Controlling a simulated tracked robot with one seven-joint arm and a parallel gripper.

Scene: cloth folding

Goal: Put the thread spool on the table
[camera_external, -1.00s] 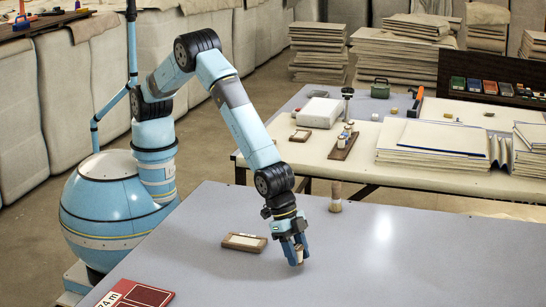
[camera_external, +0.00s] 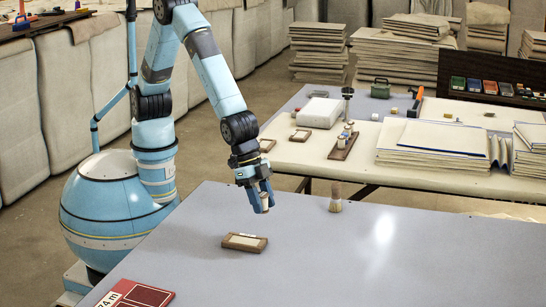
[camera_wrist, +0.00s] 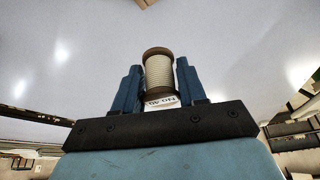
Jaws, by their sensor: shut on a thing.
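The thread spool (camera_wrist: 158,72), cream thread between brown ends, sits between the blue fingers of my gripper (camera_wrist: 160,90) in the wrist view. A white label with print shows at its near end. In the external view my gripper (camera_external: 262,202) points down and is shut on the spool (camera_external: 265,207), which is mostly hidden by the fingers. It is held above the grey table (camera_external: 380,260), behind the small wooden tray. The exact height of the spool above the table is hard to tell.
A small wooden tray (camera_external: 244,243) lies just in front of my gripper. A red board (camera_external: 137,294) lies at the front left corner. The table's right side is clear. A cluttered second table (camera_external: 300,153) stands behind.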

